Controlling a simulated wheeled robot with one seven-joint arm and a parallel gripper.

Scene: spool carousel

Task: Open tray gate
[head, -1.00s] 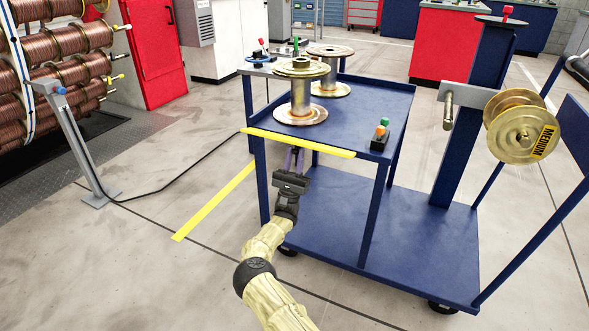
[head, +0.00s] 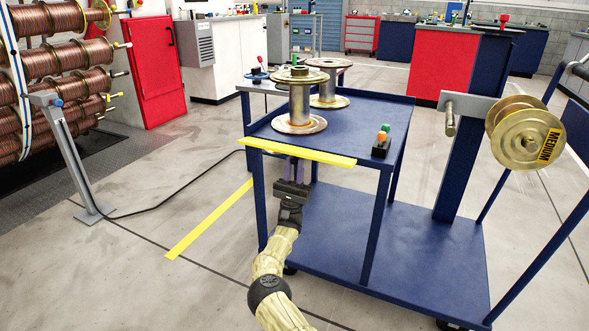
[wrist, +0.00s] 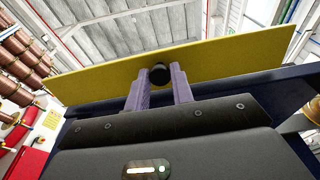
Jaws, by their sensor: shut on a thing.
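The tray gate (head: 296,151) is a long yellow plate along the near edge of the blue cart's top tray (head: 350,125). It stands upright across that edge. In the wrist view the gate (wrist: 230,62) spans the picture, with a round black knob (wrist: 159,75) on its near face. My gripper (head: 297,165) is below and in front of the gate, reaching up to it. In the wrist view its two purple fingers (wrist: 160,82) are closed on either side of the knob. In the head view the knob is hidden.
Two metal spools stand on the tray, the near one (head: 299,105) just behind the gate and the other (head: 328,88) farther back. A small box with coloured buttons (head: 381,145) sits at the tray's right. A spool marked MEDIUM (head: 525,138) hangs at the right.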

